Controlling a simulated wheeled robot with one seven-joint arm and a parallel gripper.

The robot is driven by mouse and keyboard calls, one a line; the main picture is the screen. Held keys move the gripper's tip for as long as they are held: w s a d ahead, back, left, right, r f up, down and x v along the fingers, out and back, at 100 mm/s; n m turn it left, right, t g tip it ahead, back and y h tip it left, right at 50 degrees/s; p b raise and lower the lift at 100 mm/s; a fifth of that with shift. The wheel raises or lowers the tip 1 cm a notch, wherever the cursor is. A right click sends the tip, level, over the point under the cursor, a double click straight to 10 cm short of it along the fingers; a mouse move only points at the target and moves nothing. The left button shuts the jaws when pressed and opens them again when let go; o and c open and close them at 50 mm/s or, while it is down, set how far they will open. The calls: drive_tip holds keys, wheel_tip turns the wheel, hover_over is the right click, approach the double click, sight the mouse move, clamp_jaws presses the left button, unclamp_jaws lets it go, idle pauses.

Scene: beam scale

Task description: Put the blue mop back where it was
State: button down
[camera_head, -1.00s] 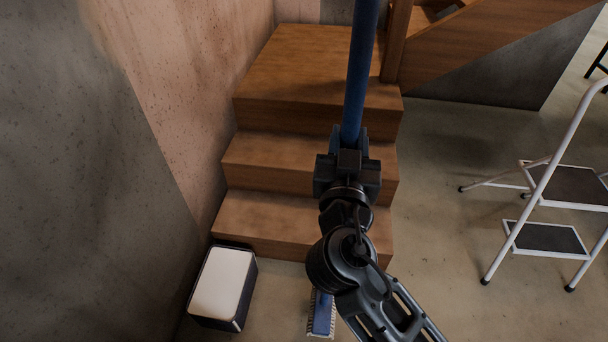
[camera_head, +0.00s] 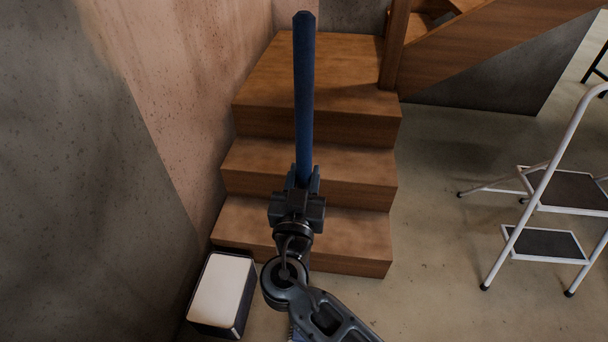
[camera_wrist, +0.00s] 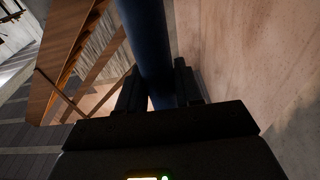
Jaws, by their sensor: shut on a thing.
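The blue mop (camera_head: 304,95) stands nearly upright in the head view, its handle rising in front of the wooden stairs. My gripper (camera_head: 303,178) is shut around the handle, which also shows between the fingers in the wrist view (camera_wrist: 147,40). The lower handle is hidden behind my arm. Only a small bit of the mop's head shows at the bottom edge of the head view, beside my arm.
Wooden stairs (camera_head: 310,160) stand behind the mop, against a concrete wall (camera_head: 180,90) on the left. A white-topped dark box (camera_head: 222,290) sits on the floor at their foot. A white step stool (camera_head: 545,243) stands at the right. Floor (camera_head: 440,260) between is clear.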

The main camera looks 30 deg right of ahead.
drive_tip(key=shift+f+b, duration=0.1)
drive_tip(key=shift+b, duration=0.2)
drive_tip(key=c, duration=0.8)
unclamp_jaws()
drive_tip(key=shift+o, duration=0.2)
drive_tip(key=shift+p, duration=0.3)
drive_tip(key=b+v, duration=0.3)
drive_tip(key=v, duration=0.9)
